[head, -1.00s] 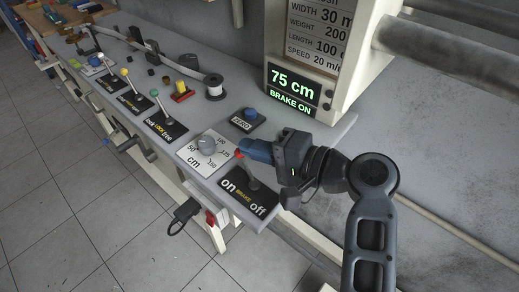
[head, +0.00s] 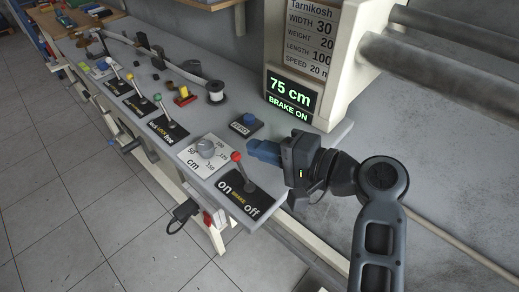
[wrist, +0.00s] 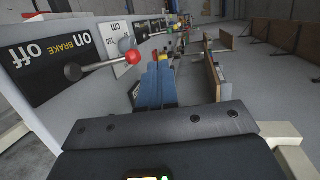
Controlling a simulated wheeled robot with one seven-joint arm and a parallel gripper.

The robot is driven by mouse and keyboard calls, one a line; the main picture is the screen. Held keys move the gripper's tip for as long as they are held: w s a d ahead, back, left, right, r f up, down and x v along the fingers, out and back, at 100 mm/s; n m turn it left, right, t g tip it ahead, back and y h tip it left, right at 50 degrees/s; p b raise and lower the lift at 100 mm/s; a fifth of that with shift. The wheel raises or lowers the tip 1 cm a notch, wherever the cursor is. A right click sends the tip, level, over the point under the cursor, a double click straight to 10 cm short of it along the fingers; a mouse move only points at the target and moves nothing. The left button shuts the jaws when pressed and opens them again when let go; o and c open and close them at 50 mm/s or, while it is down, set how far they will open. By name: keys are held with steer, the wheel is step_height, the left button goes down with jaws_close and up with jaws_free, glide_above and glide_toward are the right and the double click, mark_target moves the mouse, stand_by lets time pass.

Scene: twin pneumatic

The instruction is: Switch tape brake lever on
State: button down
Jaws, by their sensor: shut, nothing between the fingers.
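The brake lever (head: 245,176) has a red knob and rises from a black plate (head: 254,200) marked "on BRAKE off". It leans toward the upper left, over the "on" side. In the wrist view its red knob (wrist: 131,57) is left of my fingers. The display (head: 289,94) reads "75 cm" and "BRAKE ON". My gripper (head: 251,151) has blue fingers, shut and empty, just up and right of the knob in the head view. The fingers also show in the wrist view (wrist: 158,72), with a small visible gap to the knob.
A grey dial (head: 205,149) marked in cm sits left of the brake plate. A blue ZERO button (head: 250,119) is behind my fingers. More levers, including a green-knobbed one (head: 158,98), line the bench to the left. The display housing stands behind.

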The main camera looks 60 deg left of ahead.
steer(key=w+d+r+b, duration=0.2)
steer(key=w+d+r, duration=0.1)
steer(key=d+r, duration=0.3)
steer(key=shift+w+d, duration=0.35)
steer(key=shift+d, duration=0.2)
